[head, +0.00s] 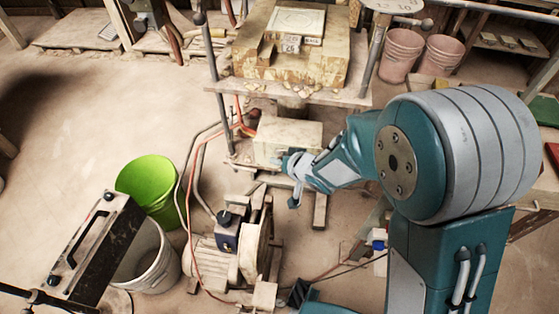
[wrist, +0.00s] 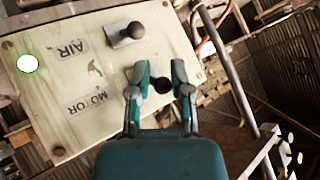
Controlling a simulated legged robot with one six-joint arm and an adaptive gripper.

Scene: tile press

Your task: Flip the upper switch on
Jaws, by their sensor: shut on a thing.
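A pale control panel (wrist: 110,75) fills the left of the wrist view, with AIR and MOTOR labels appearing turned over. One lever with a dark round knob (wrist: 135,31) stands near the AIR label, free of my gripper. Another dark knob (wrist: 160,86), on the MOTOR label's side, sits between my fingers. My gripper (wrist: 159,74) is shut on this knob, one finger on each side. In the head view my gripper (head: 290,172) is at the front of the pale switch box (head: 288,138); the switches are hidden there.
A lamp (wrist: 27,63) on the panel glows whitish green; another round fitting (wrist: 59,151) is dark. The press table (head: 335,95) overhangs the box. A motor (head: 225,258), hoses and a green bucket (head: 152,185) stand left of my arm.

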